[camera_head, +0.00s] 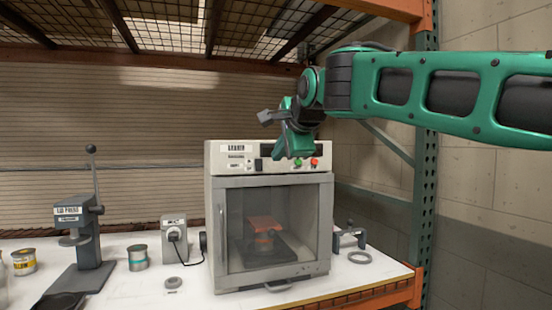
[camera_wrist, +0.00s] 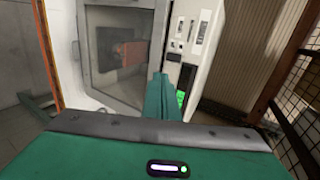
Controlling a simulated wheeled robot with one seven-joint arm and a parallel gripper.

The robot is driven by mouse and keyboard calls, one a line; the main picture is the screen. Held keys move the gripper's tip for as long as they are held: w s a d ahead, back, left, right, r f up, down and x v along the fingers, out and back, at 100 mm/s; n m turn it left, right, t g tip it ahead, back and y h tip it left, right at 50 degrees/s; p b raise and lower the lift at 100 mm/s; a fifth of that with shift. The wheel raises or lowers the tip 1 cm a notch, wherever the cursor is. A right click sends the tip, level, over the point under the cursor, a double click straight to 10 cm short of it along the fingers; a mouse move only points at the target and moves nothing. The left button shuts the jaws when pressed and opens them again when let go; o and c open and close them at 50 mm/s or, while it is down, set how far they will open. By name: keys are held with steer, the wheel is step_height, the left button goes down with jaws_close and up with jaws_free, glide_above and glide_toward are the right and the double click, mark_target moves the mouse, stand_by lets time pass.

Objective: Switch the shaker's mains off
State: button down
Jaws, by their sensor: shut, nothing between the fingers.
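The shaker (camera_head: 215,235) is a pale grey cabinet with a glazed front door, standing in the middle of the bench. Its top panel (camera_head: 235,155) carries a label, a small dark switch (camera_head: 258,165), a green button (camera_head: 298,163) and a red button (camera_head: 314,162). A grey box (camera_head: 174,222) with a round dark fitting and a black cable stands left of the shaker. My gripper (camera_head: 280,153) is shut and empty, pointing down in front of the panel. In the wrist view, my fingers (camera_wrist: 160,85) partly cover the panel beside a lit green part (camera_wrist: 180,97). I cannot tell whether they touch.
A lever press (camera_head: 75,240) and a small can (camera_head: 138,258) stand to the left. Another can (camera_head: 24,262) is at the far left. A grey ring (camera_head: 360,257) and a clamp-like bracket (camera_head: 350,236) lie right of the shaker. A rack upright (camera_head: 425,150) stands behind my arm.

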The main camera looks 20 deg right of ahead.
mark_target(259, 165)
steer(key=shift+s+a+f, duration=0.1)
steer(key=shift+a, duration=0.35)
steer(key=r+x, duration=0.1)
steer(key=x, duration=1.2)
steer(key=shift+w, duration=0.7)
steer(key=shift+f, duration=0.1)
steer(key=shift+w+f, duration=0.15)
steer(key=shift+w, duration=0.1)
